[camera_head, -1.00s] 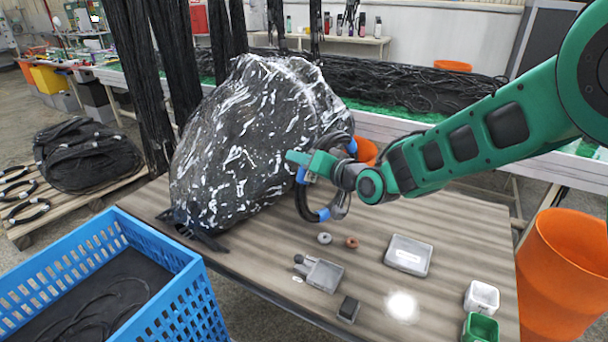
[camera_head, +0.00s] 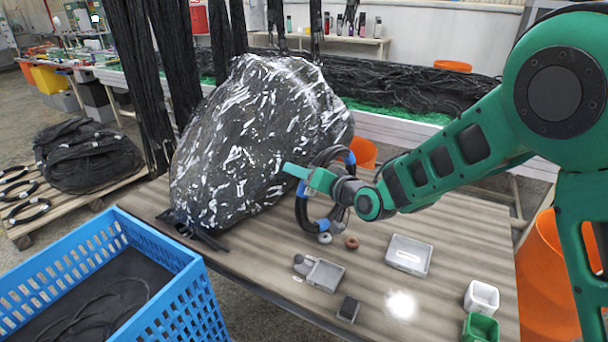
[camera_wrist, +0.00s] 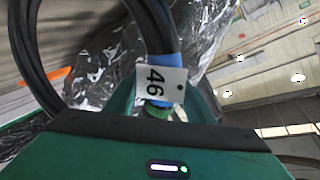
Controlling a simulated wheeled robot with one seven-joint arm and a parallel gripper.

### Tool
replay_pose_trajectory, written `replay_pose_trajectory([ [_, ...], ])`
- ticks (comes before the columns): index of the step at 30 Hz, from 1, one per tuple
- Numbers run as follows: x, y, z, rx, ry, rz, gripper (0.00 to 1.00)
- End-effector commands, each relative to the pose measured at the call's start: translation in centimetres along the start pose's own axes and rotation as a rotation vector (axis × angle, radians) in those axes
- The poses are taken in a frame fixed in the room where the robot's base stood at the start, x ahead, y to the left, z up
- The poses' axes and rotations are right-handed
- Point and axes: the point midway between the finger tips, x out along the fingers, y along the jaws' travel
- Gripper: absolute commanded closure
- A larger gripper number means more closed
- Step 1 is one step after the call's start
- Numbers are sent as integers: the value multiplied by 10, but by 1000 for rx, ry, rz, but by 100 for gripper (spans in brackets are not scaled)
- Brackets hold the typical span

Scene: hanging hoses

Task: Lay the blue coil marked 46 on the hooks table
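My gripper (camera_head: 316,180) is shut on a black hose coil (camera_head: 302,211) with blue bands, above the wooden-topped table (camera_head: 445,235). The coil hangs upright, tilted in the picture, its lower end close over the table. I cannot tell if it touches. In the wrist view, the black hose (camera_wrist: 31,52) loops beside my gripper, and a white tag marked 46 (camera_wrist: 160,84) hangs at a blue band (camera_wrist: 166,61). The hose between the fingers is partly hidden.
A large black bag in clear film (camera_head: 250,140) fills the table's left part, close to the coil. Two small rings, a grey box (camera_head: 408,255), a grey part (camera_head: 320,274) and small cups (camera_head: 481,297) lie right and front. A blue crate (camera_head: 170,245) stands left.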

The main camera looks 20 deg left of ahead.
Motion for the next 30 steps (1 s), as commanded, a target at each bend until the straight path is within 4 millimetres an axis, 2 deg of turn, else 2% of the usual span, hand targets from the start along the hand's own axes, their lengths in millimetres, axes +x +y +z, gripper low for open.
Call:
replay_pose_trajectory([
  [11,-4,-2,-3,1,0,0,51],
  [14,-16,-2,-3,3,1,0,51],
  [24,-83,0,-3,3,1,2,51],
  [30,-110,-1,-2,2,0,0,51],
])
